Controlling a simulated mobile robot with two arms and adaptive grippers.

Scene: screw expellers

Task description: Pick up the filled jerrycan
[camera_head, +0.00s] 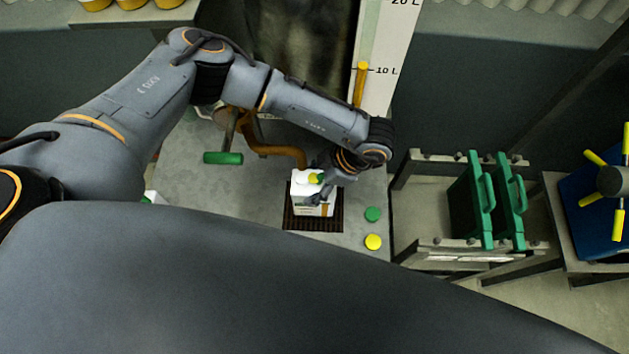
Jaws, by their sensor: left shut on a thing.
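A white jerrycan (308,208) with a label stands on a dark grate on the grey bench, below the end of an orange pipe. A green and yellow top shows on its upper side. My left arm reaches over from the left, and my left gripper (318,187) is shut on the jerrycan near its top. The fingers are small and partly hidden by the wrist. I cannot tell whether the can is lifted off the grate. My right gripper does not show.
A green cap (372,214) and a yellow cap (373,241) lie to the right of the grate. A green-handled lever (223,158) and the orange pipe (275,151) are behind. A rack with green plates (481,200) stands right of the bench.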

